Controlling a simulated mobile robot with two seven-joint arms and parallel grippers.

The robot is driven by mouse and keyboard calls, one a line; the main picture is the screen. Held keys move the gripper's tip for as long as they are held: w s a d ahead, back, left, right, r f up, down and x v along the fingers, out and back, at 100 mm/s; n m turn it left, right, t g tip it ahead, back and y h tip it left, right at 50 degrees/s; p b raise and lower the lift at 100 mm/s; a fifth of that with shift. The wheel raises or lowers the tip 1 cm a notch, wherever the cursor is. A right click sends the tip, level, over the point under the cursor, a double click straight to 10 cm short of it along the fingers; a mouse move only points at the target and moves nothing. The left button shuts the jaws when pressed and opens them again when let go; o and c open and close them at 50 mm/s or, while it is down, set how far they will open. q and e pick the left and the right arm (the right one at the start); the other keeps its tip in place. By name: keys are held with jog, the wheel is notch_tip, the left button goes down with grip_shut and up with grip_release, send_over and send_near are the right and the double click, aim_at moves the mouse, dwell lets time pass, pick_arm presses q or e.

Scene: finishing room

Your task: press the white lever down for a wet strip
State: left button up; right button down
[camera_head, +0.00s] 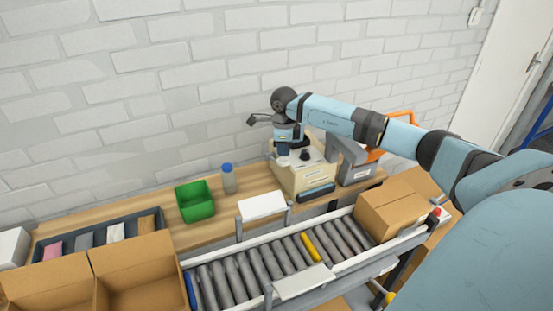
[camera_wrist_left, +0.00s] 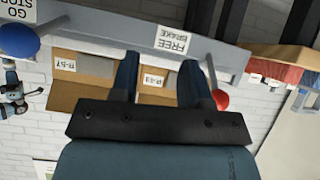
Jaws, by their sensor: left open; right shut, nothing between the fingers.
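A beige machine (camera_head: 292,180) stands on the wooden bench against the wall, with a dark knob on top and a dark bar along its front. My right arm reaches in from the right, and my right gripper (camera_head: 284,154) points down at the left part of the machine's top. It is shut and empty. A small pale part (camera_head: 283,162) shows right under it; I cannot tell whether this is the white lever or whether they touch. No wet strip can be made out. My left gripper (camera_wrist_left: 160,80) shows only in the left wrist view, open and empty.
A grey device (camera_head: 352,172) with an orange part stands right of the machine. A blue-capped bottle (camera_head: 229,180) and green bin (camera_head: 195,203) stand left. A roller conveyor (camera_head: 255,265) runs in front, carrying a cardboard box (camera_head: 385,213). A "FREE BRAKE" sign (camera_wrist_left: 173,41) faces the left wrist.

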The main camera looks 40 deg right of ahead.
aim_at(284, 160)
jog(key=shift+f+b, duration=0.8)
jog(key=shift+f, duration=0.55)
jog(key=shift+s+f+b, duration=0.1)
jog(key=shift+f+b, duration=0.2)
